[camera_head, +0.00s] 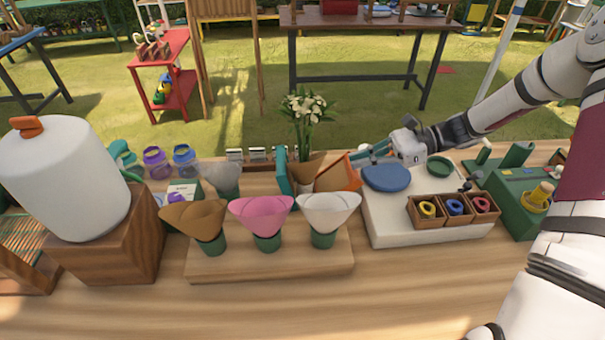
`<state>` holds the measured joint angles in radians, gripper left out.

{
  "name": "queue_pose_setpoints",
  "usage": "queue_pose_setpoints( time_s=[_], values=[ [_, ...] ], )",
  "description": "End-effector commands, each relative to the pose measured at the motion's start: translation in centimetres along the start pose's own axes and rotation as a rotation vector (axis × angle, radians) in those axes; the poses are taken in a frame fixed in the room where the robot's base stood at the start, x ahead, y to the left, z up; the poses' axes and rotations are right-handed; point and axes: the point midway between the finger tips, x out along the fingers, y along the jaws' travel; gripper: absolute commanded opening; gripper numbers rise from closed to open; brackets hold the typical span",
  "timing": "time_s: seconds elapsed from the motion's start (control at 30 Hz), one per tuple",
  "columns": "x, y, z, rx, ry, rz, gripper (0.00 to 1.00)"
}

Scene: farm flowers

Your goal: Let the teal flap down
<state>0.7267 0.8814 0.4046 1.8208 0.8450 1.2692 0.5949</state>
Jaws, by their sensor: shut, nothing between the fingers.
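The teal flap (283,172) stands about upright near the middle of the table, at the left of a brown paper wrap (305,170). An orange flap (338,174) leans outward at the right of this wrap. My gripper (358,155) is shut and empty, reaching in from the right. Its fingertips are close to the orange flap's upper edge; I cannot tell whether they touch. The wrap lies between my gripper and the teal flap. The teal flap's lower end is partly hidden.
A wooden stand (300,262) with brown, pink and white cones is in front. A white board (385,222) with a blue disc (386,177) and a compartment box (453,223) is at right. A large white jug (65,180) stands left. The front table strip is clear.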

Motion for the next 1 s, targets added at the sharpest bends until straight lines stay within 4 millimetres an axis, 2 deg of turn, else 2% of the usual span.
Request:
queue_pose_setpoints(
  time_s=[0.2, 0.37, 0.8, 1.0],
  values=[
    [0.3, 0.0, 0.0, -0.001, 0.001, 0.001, 0.00],
    [1.9, 0.1, 0.1, -0.001, 0.000, 0.004, 0.00],
    [10.3, 0.2, 0.1, -0.001, 0.000, 0.005, 0.00],
    [13.0, 0.2, 0.9, -0.002, 0.001, 0.005, 0.00]
  ],
)
